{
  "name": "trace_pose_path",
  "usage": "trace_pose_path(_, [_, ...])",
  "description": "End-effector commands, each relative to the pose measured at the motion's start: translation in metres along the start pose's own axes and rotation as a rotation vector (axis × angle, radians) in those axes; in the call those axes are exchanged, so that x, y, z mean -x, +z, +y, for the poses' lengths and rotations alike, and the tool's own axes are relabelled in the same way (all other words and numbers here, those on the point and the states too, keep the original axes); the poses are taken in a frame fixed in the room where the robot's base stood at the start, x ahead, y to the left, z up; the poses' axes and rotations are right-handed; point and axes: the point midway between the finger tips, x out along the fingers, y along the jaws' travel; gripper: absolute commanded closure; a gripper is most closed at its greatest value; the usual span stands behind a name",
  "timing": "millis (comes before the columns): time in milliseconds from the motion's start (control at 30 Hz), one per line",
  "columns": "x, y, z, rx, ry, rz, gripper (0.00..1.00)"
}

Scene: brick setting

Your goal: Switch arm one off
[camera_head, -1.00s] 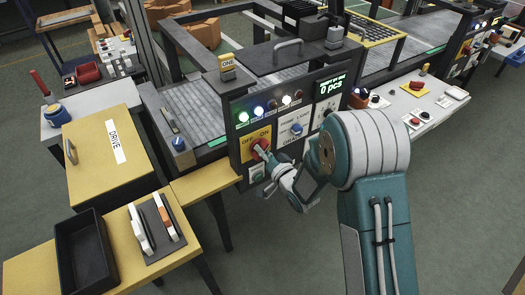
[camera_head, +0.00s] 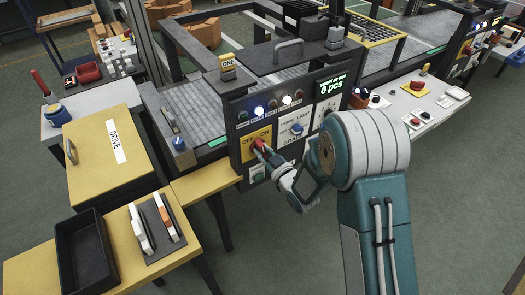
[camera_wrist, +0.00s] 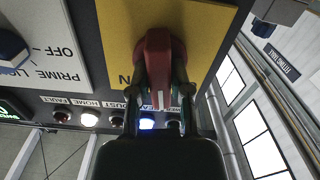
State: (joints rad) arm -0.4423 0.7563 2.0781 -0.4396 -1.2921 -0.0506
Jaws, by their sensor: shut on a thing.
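The red rotary knob (camera_head: 259,144) sits on a yellow OFF/ON plate (camera_head: 247,153) at the lower left of the control panel, under the station marked ONE. In the wrist view the knob (camera_wrist: 158,52) stands out from the yellow plate (camera_wrist: 205,35), with a white line on its end. My gripper (camera_wrist: 160,88) is closed around the knob, one finger on each side. In the head view my gripper (camera_head: 264,151) reaches the panel from the lower right. The word OFF is left of the knob in the head view; the plate's lettering is partly hidden in the wrist view.
Indicator lamps (camera_head: 258,110) sit above the plate; a blue one (camera_wrist: 147,123) and a white one (camera_wrist: 88,119) glow. A PRIME LIGHT dial (camera_head: 296,129) is to the right. The display (camera_head: 330,86) reads 0 pcs. A black tray (camera_head: 83,250) lies lower left.

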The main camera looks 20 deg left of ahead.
Motion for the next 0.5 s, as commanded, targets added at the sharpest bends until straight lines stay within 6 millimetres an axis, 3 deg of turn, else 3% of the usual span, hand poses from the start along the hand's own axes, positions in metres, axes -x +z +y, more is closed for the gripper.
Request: trace_pose_path(500, [0.0004,0.0027,-0.0018,0.439,-0.002,-0.007,1.0])
